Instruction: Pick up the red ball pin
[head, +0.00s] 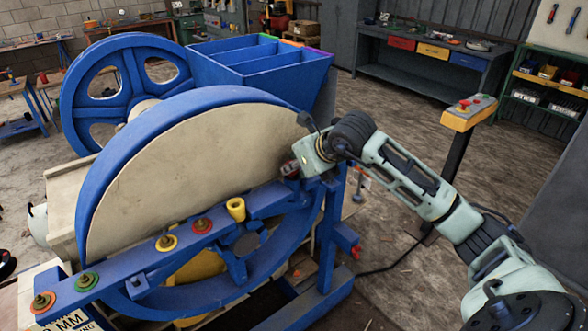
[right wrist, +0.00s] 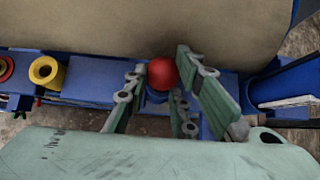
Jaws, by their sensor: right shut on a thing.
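The red ball pin (right wrist: 162,71) shows as a round red head between the fingers of my right gripper (right wrist: 164,98) in the right wrist view. The fingers are closed in on it from both sides. A blue part lies just below the ball; I cannot tell whether the pin still sits in it. In the head view my right gripper (head: 291,168) is at the right end of the blue bar (head: 134,266), beside the big wheel guard, with a bit of dark red at its tip. The pin's shank is hidden. My left gripper is not seen.
A yellow cup (head: 236,209) stands on the bar left of my right gripper, with red, yellow and green discs (head: 88,281) further along. The beige guard (head: 200,165) rises close behind. A control post (head: 469,111) stands right of my arm. Open floor lies behind.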

